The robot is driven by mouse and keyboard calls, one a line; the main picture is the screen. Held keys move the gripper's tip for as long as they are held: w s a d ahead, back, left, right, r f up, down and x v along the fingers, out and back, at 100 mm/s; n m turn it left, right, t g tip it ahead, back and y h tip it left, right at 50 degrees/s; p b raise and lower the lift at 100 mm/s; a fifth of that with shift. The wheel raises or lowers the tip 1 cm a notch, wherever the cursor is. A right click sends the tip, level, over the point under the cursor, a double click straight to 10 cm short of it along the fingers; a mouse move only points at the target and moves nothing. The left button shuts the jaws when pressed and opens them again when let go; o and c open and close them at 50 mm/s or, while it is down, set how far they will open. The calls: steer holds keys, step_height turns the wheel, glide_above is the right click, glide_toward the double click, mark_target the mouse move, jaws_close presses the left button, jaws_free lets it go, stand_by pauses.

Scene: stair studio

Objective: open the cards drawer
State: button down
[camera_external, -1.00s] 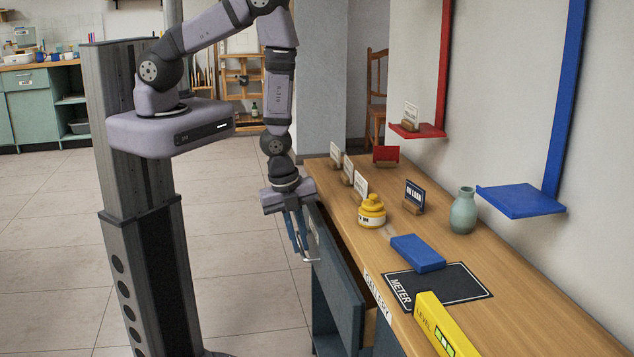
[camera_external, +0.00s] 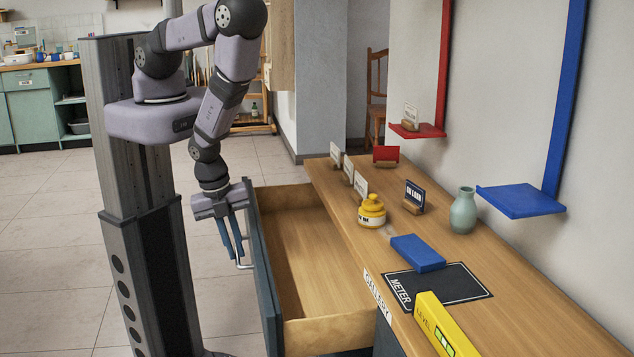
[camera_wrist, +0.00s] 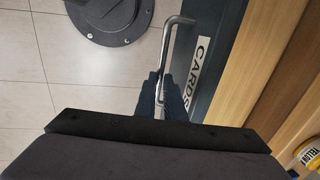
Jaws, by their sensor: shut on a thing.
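The cards drawer (camera_external: 318,262) is pulled well out of the counter, and the part of its inside that shows is bare wood. Its dark front (camera_external: 262,270) faces my column. In the wrist view the drawer front (camera_wrist: 222,50) carries a white label (camera_wrist: 203,62) reading "CARDS", partly hidden by my finger. My gripper (camera_external: 238,258) is at the drawer's outer side, shut on the metal bar handle (camera_wrist: 174,40). The handle also shows in the external view (camera_external: 245,266). In the wrist view my gripper's dark fingers (camera_wrist: 162,98) close around the handle's near part.
The wooden counter (camera_external: 480,255) holds a yellow jar (camera_external: 371,212), a blue block (camera_external: 418,253), a green vase (camera_external: 463,212), a yellow level (camera_external: 440,325) and several card stands. Red (camera_external: 420,131) and blue (camera_external: 520,203) wall shelves stand above it.

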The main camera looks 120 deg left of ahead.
steer(key=shift+s+d, duration=0.25)
steer(key=c, duration=1.8)
jaws_free()
steer(key=shift+c, duration=0.2)
steer(key=shift+r, duration=0.15)
step_height(320, 180, up, 7)
steer(key=s+d+p, duration=0.1)
steer(key=p, duration=0.6)
